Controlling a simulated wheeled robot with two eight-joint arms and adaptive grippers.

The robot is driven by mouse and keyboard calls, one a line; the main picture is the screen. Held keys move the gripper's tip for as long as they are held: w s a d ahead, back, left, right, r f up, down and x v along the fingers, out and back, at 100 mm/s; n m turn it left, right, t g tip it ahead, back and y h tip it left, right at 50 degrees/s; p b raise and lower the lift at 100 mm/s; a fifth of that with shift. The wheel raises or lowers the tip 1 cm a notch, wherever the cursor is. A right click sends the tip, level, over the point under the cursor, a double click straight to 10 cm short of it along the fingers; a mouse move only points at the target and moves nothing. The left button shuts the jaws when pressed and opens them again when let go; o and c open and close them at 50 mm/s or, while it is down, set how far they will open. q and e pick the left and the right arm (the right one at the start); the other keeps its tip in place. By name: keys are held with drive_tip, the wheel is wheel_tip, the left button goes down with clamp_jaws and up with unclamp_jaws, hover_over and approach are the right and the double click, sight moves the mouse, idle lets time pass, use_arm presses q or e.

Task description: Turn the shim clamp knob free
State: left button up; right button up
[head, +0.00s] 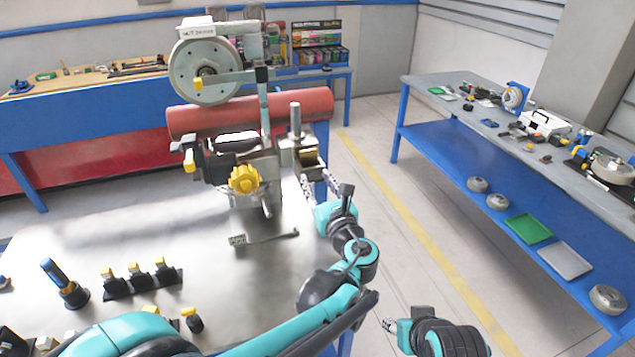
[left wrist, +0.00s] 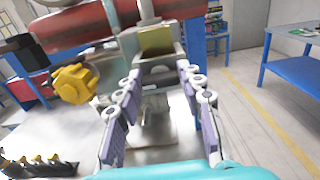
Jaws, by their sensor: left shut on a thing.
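A yellow lobed knob (head: 243,180) sits on the front of the machine head, left of my left gripper (head: 309,183). The knob also shows at left in the left wrist view (left wrist: 76,83), apart from the fingers. In that view the left fingers (left wrist: 158,77) stand on either side of a grey metal block under a brass-coloured piece (left wrist: 157,41), and are shut on the block. The brass-coloured piece also shows in the head view (head: 308,158). I cannot tell which part is the shim clamp knob. My right gripper (head: 389,324) is low at right, apart from the machine; its finger opening is unclear.
The metal table (head: 130,235) carries a flat grey tool (head: 263,238), a blue-handled tool (head: 58,278) and a black rack of yellow-topped pieces (head: 140,281). A red cylinder (head: 200,120) lies behind the machine. A workbench (head: 430,87) stands at right, across open floor.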

use_arm(q)
drive_tip(key=n, duration=0.4)
drive_tip(key=shift+a, duration=0.1)
drive_tip(key=n, duration=0.4)
drive_tip(key=shift+n, duration=0.4)
drive_tip(key=n, duration=0.4)
drive_tip(key=shift+a+f+b, duration=0.1)
drive_tip(key=shift+f+b, duration=0.05)
drive_tip(key=shift+b, duration=0.15)
drive_tip(key=n, duration=0.5)
drive_tip(key=shift+f, duration=0.1)
drive_tip(key=o, duration=1.2)
drive_tip(key=shift+c, duration=0.2)
